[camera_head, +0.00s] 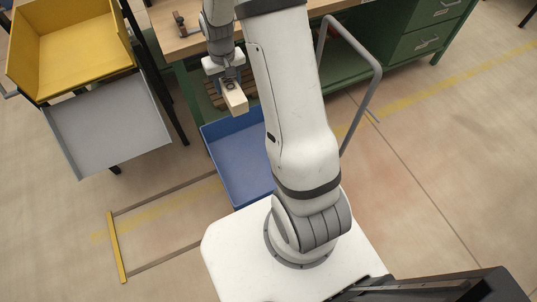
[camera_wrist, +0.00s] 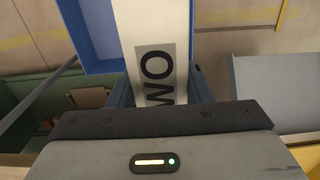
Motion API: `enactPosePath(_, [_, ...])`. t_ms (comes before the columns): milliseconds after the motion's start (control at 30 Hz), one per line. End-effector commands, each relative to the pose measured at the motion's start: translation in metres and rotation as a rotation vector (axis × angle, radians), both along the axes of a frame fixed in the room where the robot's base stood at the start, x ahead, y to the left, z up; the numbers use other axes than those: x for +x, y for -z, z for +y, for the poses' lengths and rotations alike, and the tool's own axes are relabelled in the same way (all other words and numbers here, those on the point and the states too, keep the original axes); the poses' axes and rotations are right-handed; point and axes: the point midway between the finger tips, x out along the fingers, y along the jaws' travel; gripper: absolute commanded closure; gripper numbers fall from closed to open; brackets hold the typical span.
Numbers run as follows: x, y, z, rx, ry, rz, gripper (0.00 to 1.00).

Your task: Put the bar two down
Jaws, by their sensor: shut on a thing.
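The bar two (camera_head: 236,101) is a cream-white block held in my gripper (camera_head: 229,82), in the air beside the wooden workbench and near the back of the blue bin as seen in the head view. In the wrist view the bar two (camera_wrist: 150,22) runs away from the jaws. Its grey label (camera_wrist: 155,72) shows the dark letters "WO", and the rest is hidden by the gripper body. My gripper (camera_wrist: 161,92) is shut on the bar, with a blue-grey finger on each side.
A blue bin (camera_head: 239,165) stands beside my base. A grey tray (camera_head: 110,128) and a yellow bin (camera_head: 80,55) are at the left. The wooden workbench (camera_head: 178,42) is behind. A grey tube rail (camera_head: 372,95) stands at the right.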

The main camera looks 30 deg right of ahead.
Motion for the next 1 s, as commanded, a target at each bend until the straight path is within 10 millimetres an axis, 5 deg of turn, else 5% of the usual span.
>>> enactPosePath(567, [0.001, 0.006, 0.009, 0.0, -0.031, -0.002, 1.0])
enactPosePath(767, [-0.002, 0.055, -0.003, 0.0, -0.028, 0.001, 1.0])
enactPosePath(1000, [-0.007, 0.141, -0.027, 0.0, -0.026, 0.002, 1.0])
